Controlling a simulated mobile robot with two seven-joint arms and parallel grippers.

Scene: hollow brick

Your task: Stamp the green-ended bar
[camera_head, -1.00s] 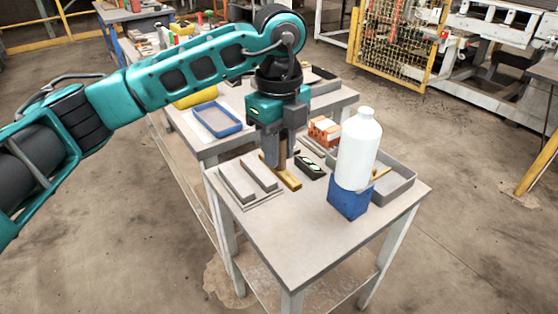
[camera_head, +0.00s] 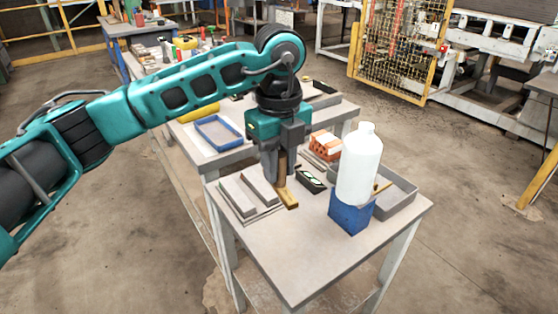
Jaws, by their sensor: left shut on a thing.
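My left gripper (camera_head: 280,176) points down over the near table and is shut on an upright brown piece (camera_head: 282,164), which looks like a handle. A yellow-tan block (camera_head: 289,198) shows just below the fingertips; I cannot tell whether it is joined to the brown piece or touches the table. Two grey bars (camera_head: 237,195) (camera_head: 259,185) lie side by side to the left of the gripper. No green end can be made out on them. A small black tray (camera_head: 311,180) with pale green and white marks lies to the right of the gripper. My right gripper is out of view.
A white bottle (camera_head: 360,165) stands at a blue block (camera_head: 350,215) on the right. A grey tray (camera_head: 400,197) lies behind them. An orange hollow brick (camera_head: 325,145) is near the back. The table's front (camera_head: 295,255) is clear. A blue tray (camera_head: 218,132) sits on the table behind.

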